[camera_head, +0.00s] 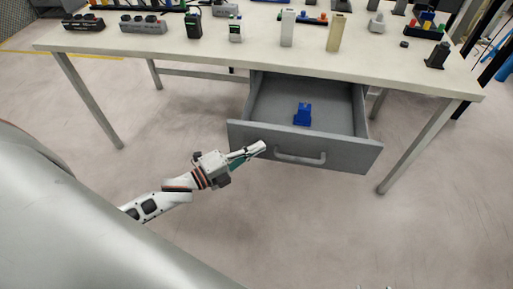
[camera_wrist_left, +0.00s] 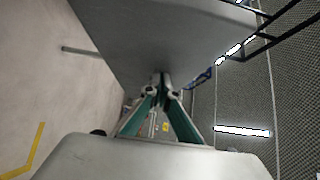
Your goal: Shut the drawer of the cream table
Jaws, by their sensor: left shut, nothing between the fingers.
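The cream table (camera_head: 280,60) stands across the upper part of the head view. Its grey drawer (camera_head: 340,157) is pulled out under the tabletop, with a bar handle (camera_head: 300,158) on the front. A blue block-like object (camera_head: 303,115) lies inside the drawer. My left gripper (camera_head: 262,147) is shut and empty, with its tips at the drawer front, left of the handle; I cannot tell whether they touch. In the left wrist view the shut fingertips (camera_wrist_left: 162,78) show against a large grey surface. My right gripper is not in view.
Several small devices and blocks stand on the tabletop, among them a grey box (camera_head: 143,25) and a beige upright block (camera_head: 336,32). Table legs (camera_head: 420,145) stand on both sides of the drawer. The floor (camera_head: 320,230) in front of the drawer is clear.

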